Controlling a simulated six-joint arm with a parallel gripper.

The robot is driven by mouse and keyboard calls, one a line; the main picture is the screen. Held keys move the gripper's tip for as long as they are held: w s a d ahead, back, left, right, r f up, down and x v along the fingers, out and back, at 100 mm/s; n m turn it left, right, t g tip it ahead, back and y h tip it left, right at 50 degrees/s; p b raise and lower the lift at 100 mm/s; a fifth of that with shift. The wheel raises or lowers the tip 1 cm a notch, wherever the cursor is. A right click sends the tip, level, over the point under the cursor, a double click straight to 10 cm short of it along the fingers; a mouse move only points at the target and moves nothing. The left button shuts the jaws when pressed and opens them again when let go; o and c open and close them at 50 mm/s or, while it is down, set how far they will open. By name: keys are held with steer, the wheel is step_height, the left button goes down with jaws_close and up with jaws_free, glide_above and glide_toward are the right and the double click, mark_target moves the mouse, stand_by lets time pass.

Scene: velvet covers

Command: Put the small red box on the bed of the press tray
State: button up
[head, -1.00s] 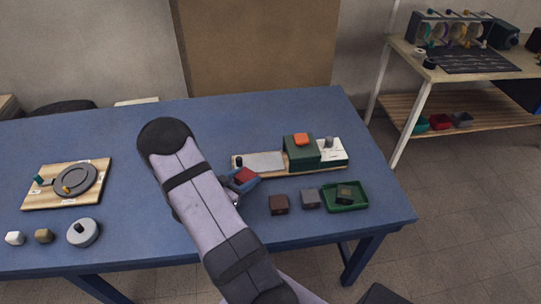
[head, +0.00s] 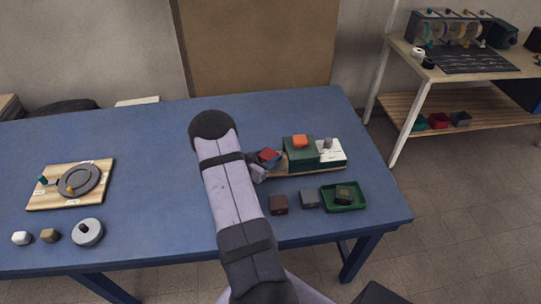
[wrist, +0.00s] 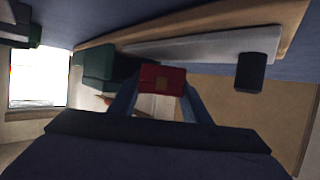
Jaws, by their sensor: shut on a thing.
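The small red box (wrist: 163,78) is held between the two fingers of my gripper (wrist: 160,95) in the wrist view. In the head view the red box (head: 268,153) shows just right of my arm, left of the green press block. The press tray's pale grey bed (wrist: 205,45) lies on a wooden base, with a black knob (wrist: 250,72) at one end. In the head view my arm and gripper hide most of the bed. The box appears close to the bed; I cannot tell whether they touch.
A green press block (head: 299,154) with an orange top stands on the wooden base beside a white panel (head: 331,152). In front are a brown block (head: 278,205), a grey block (head: 309,200) and a green tray (head: 344,204) holding a dark block. A turntable board (head: 50,197) lies at left.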

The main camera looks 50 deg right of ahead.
steer(key=shift+p+x, duration=0.3)
steer(key=shift+x, duration=0.5)
steer(key=shift+a+f, duration=0.1)
steer(key=shift+f, duration=0.35)
steer(key=shift+f, duration=0.1)
steer(key=o, duration=1)
steer(key=shift+o, duration=0.2)
steer(key=shift+a, duration=0.3)
steer(key=b+v, duration=0.2)
steer(key=v, duration=0.9)
steer(key=shift+r+b, duration=0.35)
